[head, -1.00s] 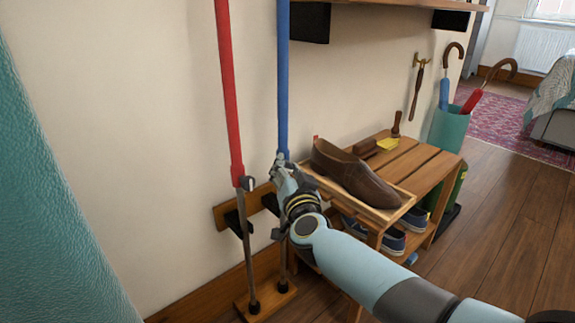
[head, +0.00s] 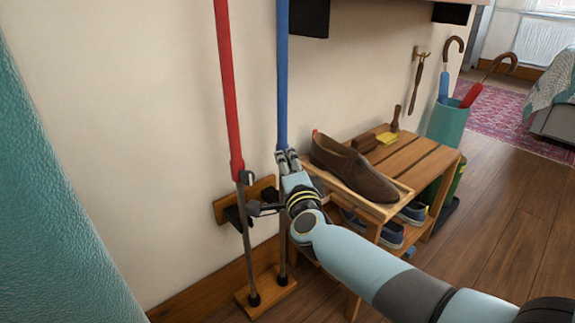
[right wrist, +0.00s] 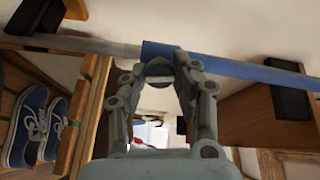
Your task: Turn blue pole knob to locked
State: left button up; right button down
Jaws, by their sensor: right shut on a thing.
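The blue pole (head: 283,75) stands upright beside the wall, with a thinner grey lower section. My right gripper (head: 287,157) is at the lower end of the blue part, shut on the blue pole knob. In the right wrist view the pole (right wrist: 235,67) crosses beyond the fingertips (right wrist: 160,62). The dark grey knob (right wrist: 158,70) shows between them. In the head view the gripper covers the knob, and I cannot read its lock setting. My left gripper is not in view.
A red pole (head: 228,90) with its own knob (head: 246,178) stands close to the left. A wooden rack (head: 405,160) with a brown shoe (head: 350,168) stands close to the right. The poles rest on a wooden foot block (head: 265,292). A teal surface (head: 50,200) fills the left edge.

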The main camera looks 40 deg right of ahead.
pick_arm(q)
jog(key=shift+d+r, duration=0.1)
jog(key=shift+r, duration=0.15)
pick_arm(e)
jog(key=shift+m, duration=1.2)
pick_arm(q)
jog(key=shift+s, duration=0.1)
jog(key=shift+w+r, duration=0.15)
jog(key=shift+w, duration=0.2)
pick_arm(e)
jog(key=c, duration=1)
grip_release()
jog(key=v, duration=1.2)
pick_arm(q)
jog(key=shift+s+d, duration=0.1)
